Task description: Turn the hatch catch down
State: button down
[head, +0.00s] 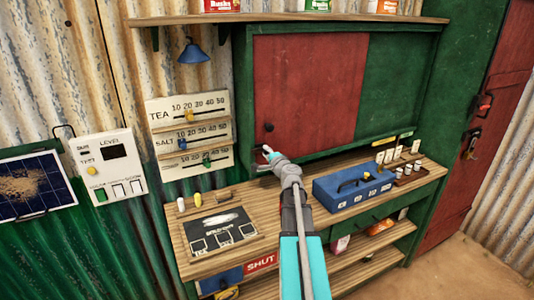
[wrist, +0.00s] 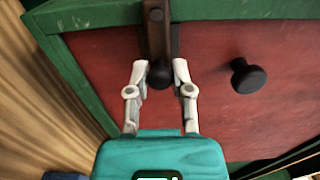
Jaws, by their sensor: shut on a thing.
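The hatch has a red panel (head: 310,90) in a green frame (head: 243,100). The catch, a brown bar (wrist: 155,28) with a dark round knob (wrist: 159,74), shows in the wrist view. The bar reaches from the frame onto the red panel and looks about level, judged against the head view. My gripper (wrist: 158,72) is shut on the catch knob, one pale finger on each side. In the head view my gripper (head: 266,153) is at the panel's lower left and hides most of the catch. A separate dark knob (wrist: 248,75) sits on the panel beside it, also visible in the head view (head: 268,127).
Below the hatch is a wooden counter (head: 290,192) with a blue box (head: 352,188) to the right and a dark board (head: 218,232) to the left. A panel of sliders (head: 188,135) hangs left of the frame. A shelf (head: 290,18) runs above.

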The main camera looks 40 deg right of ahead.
jog(key=shift+c, duration=2.4)
grip_release()
jog(key=shift+s, duration=0.1)
jog(key=v, duration=1.1)
jog(key=shift+s+a, duration=0.2)
jog(key=shift+s, duration=0.2)
jog(key=shift+w+a, duration=0.1)
